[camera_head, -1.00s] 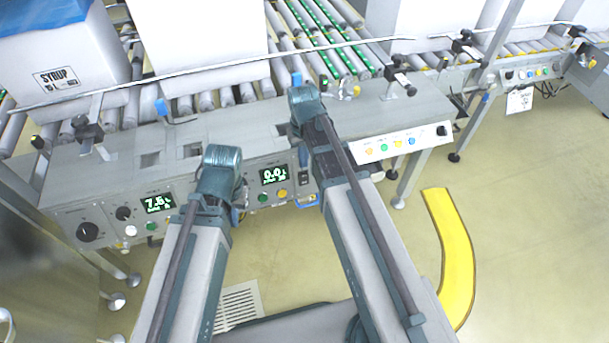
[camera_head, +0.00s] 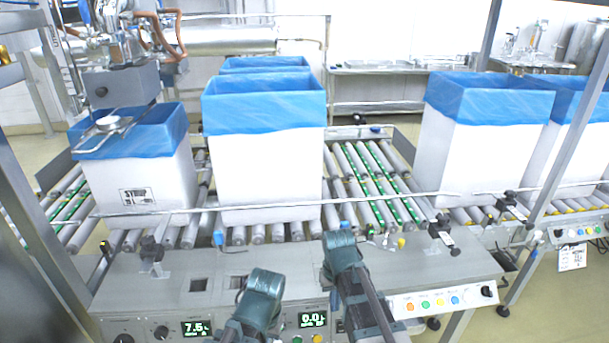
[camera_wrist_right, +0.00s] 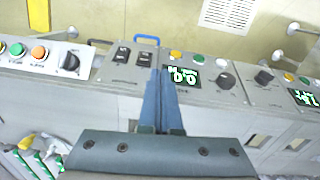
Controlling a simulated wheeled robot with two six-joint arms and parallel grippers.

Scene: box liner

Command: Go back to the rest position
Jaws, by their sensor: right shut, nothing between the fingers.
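My right arm ends in a teal joint in the head view, low over the grey control console (camera_head: 200,262); its fingers are hidden there. In the right wrist view the right gripper (camera_wrist_right: 162,74) is shut and empty, its two blue-grey fingers together in front of the console's green 0.0 display (camera_wrist_right: 182,77). My left arm comes in at the bottom of the head view, left of the right arm and lower, ending in a similar teal joint. Its fingers are hidden. No object shows in either arm's reach end.
Behind the console, a white box with blue liner (camera_head: 264,170) and a labelled box (camera_head: 135,175) stand on a roller conveyor (camera_head: 370,180). Another lined box (camera_head: 485,140) stands at right. A thin rail runs before the boxes. Knobs and clamps rise along the console's back edge.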

